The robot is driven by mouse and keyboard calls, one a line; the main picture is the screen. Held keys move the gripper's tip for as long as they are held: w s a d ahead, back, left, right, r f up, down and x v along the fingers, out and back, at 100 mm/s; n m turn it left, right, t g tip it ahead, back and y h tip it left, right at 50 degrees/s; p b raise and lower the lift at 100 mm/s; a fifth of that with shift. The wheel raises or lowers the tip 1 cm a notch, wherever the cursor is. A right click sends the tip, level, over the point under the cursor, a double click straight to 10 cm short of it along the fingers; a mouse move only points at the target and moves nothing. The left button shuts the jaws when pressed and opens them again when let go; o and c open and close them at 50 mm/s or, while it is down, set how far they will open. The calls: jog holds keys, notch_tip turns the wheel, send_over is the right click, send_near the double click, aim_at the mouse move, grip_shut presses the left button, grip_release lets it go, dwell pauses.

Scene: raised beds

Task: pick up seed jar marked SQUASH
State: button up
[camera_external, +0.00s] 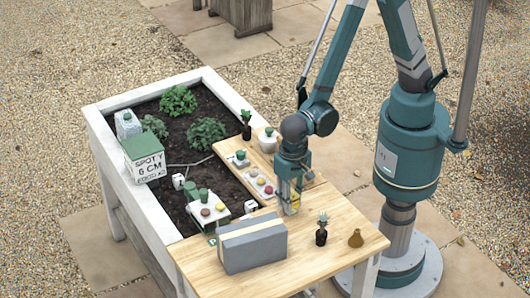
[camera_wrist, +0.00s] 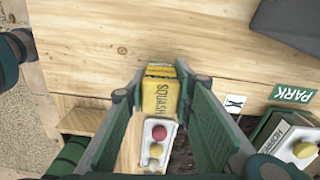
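A yellow seed jar marked SQUASH (camera_wrist: 161,97) stands between the fingers of my gripper (camera_wrist: 160,80) in the wrist view. Its label reads sideways and faces the camera. The fingers are close on both sides of the jar near their tips; whether they press on it cannot be made out. In the external view my gripper (camera_external: 291,208) points down over the wooden table, and a bit of the yellow jar (camera_external: 295,200) shows at its fingers, which hide the rest.
A grey block (camera_external: 252,248) lies at the table's front left. Trays with coloured round items (camera_external: 208,212) lie left of my gripper.

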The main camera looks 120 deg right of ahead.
jog(key=shift+c, duration=1)
jog(key=shift+r+p, duration=0.8)
jog(key=shift+r, duration=4.2)
